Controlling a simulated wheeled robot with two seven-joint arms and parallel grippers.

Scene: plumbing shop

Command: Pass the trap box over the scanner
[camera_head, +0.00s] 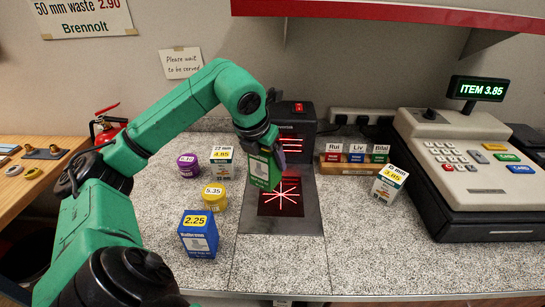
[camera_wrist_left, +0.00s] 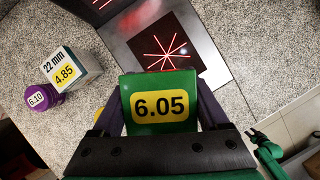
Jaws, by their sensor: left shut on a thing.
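My left gripper (camera_head: 262,148) is shut on a green box (camera_head: 265,171) and holds it over the far part of the scanner's glass (camera_head: 283,198), which shows a red star of light. In the left wrist view the held box (camera_wrist_left: 160,107) carries a yellow 6.05 label; its name cannot be read, so I cannot tell by its text that it is the trap box. The scanner's dark upright part (camera_head: 294,125) stands behind, with red lines on it. The register display (camera_head: 478,89) reads ITEM 3.85.
Left of the scanner are a purple tin (camera_head: 188,165), a white 22 mm box (camera_head: 222,161), a yellow tin (camera_head: 215,196) and a blue 2.25 box (camera_head: 198,235). At right are a white 3.85 box (camera_head: 388,185), a wooden rack (camera_head: 352,167) and the register (camera_head: 475,165). The right front counter is clear.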

